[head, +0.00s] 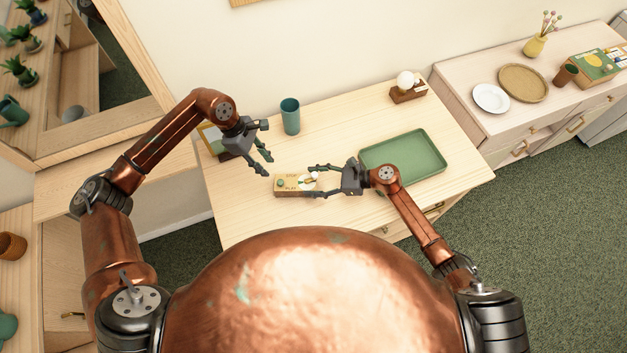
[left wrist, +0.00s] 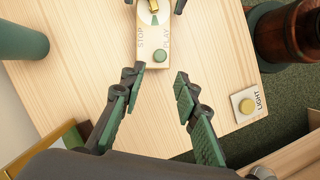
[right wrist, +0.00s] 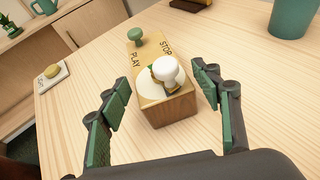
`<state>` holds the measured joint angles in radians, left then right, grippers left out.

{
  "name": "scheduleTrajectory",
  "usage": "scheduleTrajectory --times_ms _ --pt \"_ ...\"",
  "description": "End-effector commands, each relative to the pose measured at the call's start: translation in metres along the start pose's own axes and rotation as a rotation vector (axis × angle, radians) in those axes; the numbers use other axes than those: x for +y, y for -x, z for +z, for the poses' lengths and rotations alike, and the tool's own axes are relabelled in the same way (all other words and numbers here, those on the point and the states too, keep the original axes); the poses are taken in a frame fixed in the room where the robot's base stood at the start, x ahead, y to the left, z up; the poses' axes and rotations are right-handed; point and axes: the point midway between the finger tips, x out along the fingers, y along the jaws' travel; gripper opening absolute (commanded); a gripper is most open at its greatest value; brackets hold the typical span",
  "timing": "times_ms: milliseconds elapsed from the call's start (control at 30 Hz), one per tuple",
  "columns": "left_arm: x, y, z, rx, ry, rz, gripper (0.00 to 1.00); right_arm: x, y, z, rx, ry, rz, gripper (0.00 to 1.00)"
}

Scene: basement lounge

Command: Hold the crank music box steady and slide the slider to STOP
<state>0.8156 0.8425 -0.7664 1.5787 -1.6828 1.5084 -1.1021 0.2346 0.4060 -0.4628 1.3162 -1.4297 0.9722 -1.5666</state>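The crank music box (head: 296,192) is a small wooden box on the table, with STOP and PLAY lettering. It also shows in the left wrist view (left wrist: 149,47) and right wrist view (right wrist: 170,108). Its green slider knob (left wrist: 162,55) stands on the PLAY side. A white crank knob (right wrist: 165,67) sits above a pale disc at the other end. My right gripper (head: 313,181) is open, its fingers at either side of the box's crank end; contact cannot be told. My left gripper (head: 268,142) is open and empty, short of the slider end.
A green tray (head: 405,158) lies to the right of the box. A teal cup (head: 290,116) stands behind, with a lamp on a wooden base (head: 408,90) further right. A LIGHT button plate (left wrist: 245,103) shows near an edge. Bare tabletop surrounds the box.

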Motion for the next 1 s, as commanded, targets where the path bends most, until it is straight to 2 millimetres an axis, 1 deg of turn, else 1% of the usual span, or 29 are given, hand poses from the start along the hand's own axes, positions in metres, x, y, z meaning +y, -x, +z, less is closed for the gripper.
scheduleTrajectory --times_ms 33,67,567,667,767,867,967,1000 --pt "0.0 0.0 0.0 0.0 0.0 0.0 0.29 0.0 0.0 0.0 0.0 0.0 0.0 0.54" --pt "0.0 0.0 0.0 0.0 0.0 0.0 0.29 0.0 0.0 0.0 0.0 0.0 0.0 0.52" --pt "0.0 0.0 0.0 0.0 0.0 0.0 0.29 0.0 0.0 0.0 0.0 0.0 0.0 0.17" --pt "-0.001 -0.001 0.001 -0.004 -0.001 -0.001 0.23 0.0 0.0 0.0 0.0 -0.001 0.0 0.16" --pt "-0.005 -0.01 0.007 -0.034 -0.008 -0.004 0.17 0.0 0.0 0.0 0.0 -0.001 0.0 0.16" --pt "-0.016 -0.029 0.022 -0.107 -0.025 -0.007 0.1 0.0 0.0 0.0 0.0 -0.001 0.0 0.16" --pt "-0.031 -0.052 0.047 -0.223 -0.041 0.001 0.03 0.0 0.0 -0.001 0.0 -0.001 0.0 0.16" --pt "-0.037 -0.06 0.058 -0.277 -0.047 0.009 0.0 0.0 0.0 -0.001 0.0 -0.001 0.0 0.16"
